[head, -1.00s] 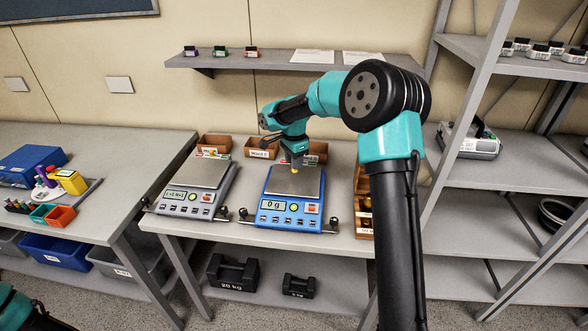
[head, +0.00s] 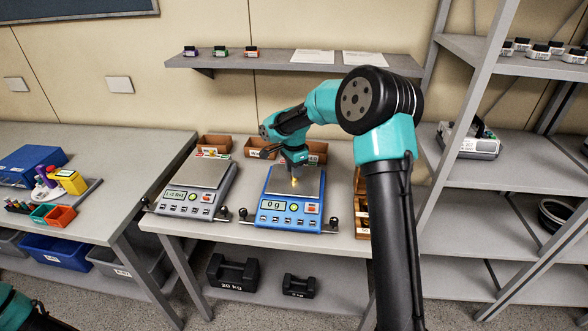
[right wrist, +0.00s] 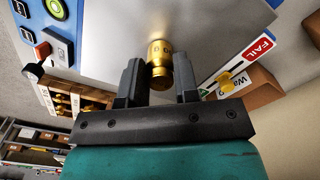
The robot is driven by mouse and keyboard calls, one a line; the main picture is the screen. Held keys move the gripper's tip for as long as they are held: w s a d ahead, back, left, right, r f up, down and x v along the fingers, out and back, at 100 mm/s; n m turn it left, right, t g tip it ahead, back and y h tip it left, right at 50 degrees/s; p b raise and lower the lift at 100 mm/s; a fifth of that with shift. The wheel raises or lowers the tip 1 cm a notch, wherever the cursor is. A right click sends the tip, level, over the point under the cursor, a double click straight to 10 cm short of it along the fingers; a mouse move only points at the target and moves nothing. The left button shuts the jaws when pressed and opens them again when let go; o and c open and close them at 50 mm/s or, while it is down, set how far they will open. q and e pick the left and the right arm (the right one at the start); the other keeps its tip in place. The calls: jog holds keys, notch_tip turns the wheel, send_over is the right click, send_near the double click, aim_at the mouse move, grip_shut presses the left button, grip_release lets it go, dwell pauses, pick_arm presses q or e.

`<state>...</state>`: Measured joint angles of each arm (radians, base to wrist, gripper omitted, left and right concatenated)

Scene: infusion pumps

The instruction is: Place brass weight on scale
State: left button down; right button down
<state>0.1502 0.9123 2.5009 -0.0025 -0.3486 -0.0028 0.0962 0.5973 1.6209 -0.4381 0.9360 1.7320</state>
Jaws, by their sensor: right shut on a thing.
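The brass weight (right wrist: 158,58) is a small gold cylinder with a knob, held between the fingers of my right gripper (right wrist: 160,82) in the right wrist view. In the head view the weight (head: 295,181) shows just below the right gripper (head: 294,174), over the pan of the blue scale (head: 290,213). The blue scale's display reads 0 g. I cannot tell whether the weight touches the pan. A grey scale (head: 191,205) stands to the left of the blue one. My left gripper is out of view; only part of my left arm shows at bottom left.
Small brown bins (head: 214,144) stand behind the scales, and a wooden weight rack (head: 362,205) stands right of the blue scale. Dark heavy weights (head: 233,273) lie on the lower shelf. A side table (head: 120,150) with coloured boxes is at left. A metal shelf unit (head: 500,172) stands at right.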

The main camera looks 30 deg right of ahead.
jog(key=c, duration=0.9)
grip_release()
jog(key=shift+f, duration=0.1)
jog(key=shift+o, duration=0.2)
notch_tip(320, 180, up, 12)
